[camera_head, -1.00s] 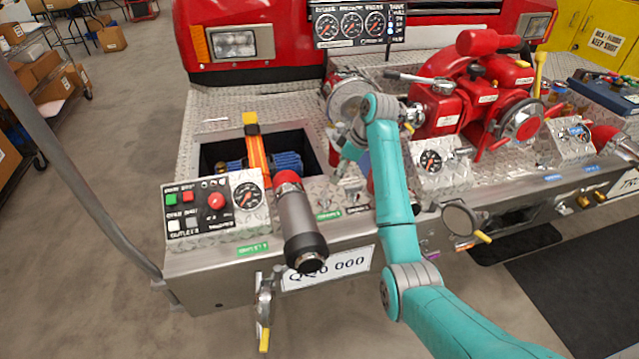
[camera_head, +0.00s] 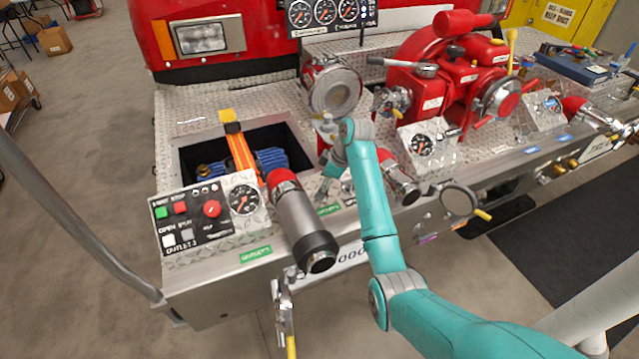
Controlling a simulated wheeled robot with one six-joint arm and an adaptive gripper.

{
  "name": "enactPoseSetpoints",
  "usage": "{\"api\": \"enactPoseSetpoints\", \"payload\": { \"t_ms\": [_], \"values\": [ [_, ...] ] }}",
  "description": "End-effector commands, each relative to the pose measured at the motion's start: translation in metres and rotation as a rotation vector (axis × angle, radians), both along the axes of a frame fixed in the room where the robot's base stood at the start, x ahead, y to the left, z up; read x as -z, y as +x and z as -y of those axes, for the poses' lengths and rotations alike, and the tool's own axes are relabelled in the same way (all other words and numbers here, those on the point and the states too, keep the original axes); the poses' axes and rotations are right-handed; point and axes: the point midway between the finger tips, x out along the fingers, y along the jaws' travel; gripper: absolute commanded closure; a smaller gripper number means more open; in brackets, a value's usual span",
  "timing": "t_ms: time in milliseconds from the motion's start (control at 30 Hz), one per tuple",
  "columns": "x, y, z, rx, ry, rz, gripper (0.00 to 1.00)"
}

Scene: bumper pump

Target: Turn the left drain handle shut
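A valve with a hanging lever (camera_head: 284,312) sits below the bumper front at the lower left; its yellow tip is near the picture's bottom edge. It looks like the left drain handle. A second yellow-tipped handle (camera_head: 483,214) sticks out by a round cap further right. My gripper (camera_head: 328,178) is above the bumper deck, behind the grey hose nozzle and well above and right of the hanging lever. It is small and partly hidden by my wrist, so its fingers cannot be made out.
The grey and red nozzle (camera_head: 305,228) juts over the bumper's front edge, between my gripper and the lever. A control panel (camera_head: 200,215) with a gauge stands at left. A red pump (camera_head: 445,85) stands at right. The floor in front of the bumper is open at left.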

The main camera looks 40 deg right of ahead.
Motion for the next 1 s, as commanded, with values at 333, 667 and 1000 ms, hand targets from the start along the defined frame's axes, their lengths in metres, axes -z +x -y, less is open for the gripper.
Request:
{"api": "enactPoseSetpoints", "payload": {
  "t_ms": [333, 667, 1000],
  "values": [
    [-0.0003, 0.0001, -0.0001, 0.000, 0.000, 0.000, 0.68],
    [0.0001, -0.0002, -0.0005, 0.032, 0.000, 0.000, 0.68],
    [0.0002, -0.0012, -0.0016, 0.243, -0.001, -0.001, 0.68]
  ]
}}
